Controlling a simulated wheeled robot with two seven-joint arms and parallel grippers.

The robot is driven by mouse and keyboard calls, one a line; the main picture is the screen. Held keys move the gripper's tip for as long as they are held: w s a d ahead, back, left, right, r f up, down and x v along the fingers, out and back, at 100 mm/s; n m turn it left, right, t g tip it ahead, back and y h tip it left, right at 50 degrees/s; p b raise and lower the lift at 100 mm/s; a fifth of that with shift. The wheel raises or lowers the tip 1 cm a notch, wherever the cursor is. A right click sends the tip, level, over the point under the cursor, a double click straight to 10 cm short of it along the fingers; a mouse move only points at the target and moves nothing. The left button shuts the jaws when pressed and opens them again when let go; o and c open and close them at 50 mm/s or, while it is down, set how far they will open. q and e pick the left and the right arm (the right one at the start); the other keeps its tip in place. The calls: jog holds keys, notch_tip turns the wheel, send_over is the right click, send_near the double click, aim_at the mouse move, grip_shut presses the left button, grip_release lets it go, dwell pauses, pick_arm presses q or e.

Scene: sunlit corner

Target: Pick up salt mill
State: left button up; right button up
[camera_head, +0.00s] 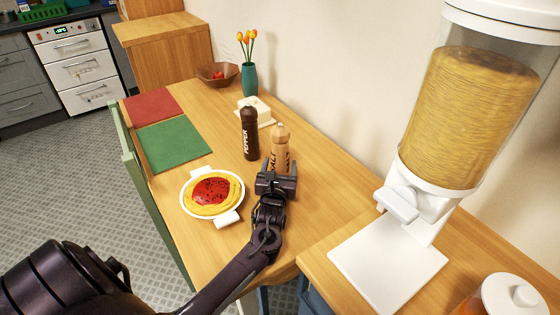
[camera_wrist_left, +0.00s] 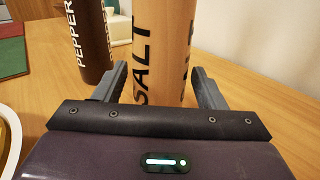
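The salt mill (camera_head: 281,144) is a light wooden mill with dark SALT lettering, standing upright on the wooden table. My left gripper (camera_head: 277,176) is at its near side, low down. In the left wrist view the salt mill (camera_wrist_left: 163,45) stands between the two open fingers of the gripper (camera_wrist_left: 160,85), with a gap showing at each finger. The dark brown pepper mill (camera_head: 250,135) stands just left of the salt mill, and it also shows in the left wrist view (camera_wrist_left: 90,40). My right gripper is not in view.
A white dish of pasta with red sauce (camera_head: 213,192) sits left of my gripper. A white butter dish (camera_head: 254,110), a teal vase with tulips (camera_head: 249,79) and a wooden bowl (camera_head: 217,80) stand farther back. A large dispenser (camera_head: 425,190) stands at right.

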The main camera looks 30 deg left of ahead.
pick_arm(q)
jog(key=c, duration=1)
jog(key=shift+o, duration=0.2)
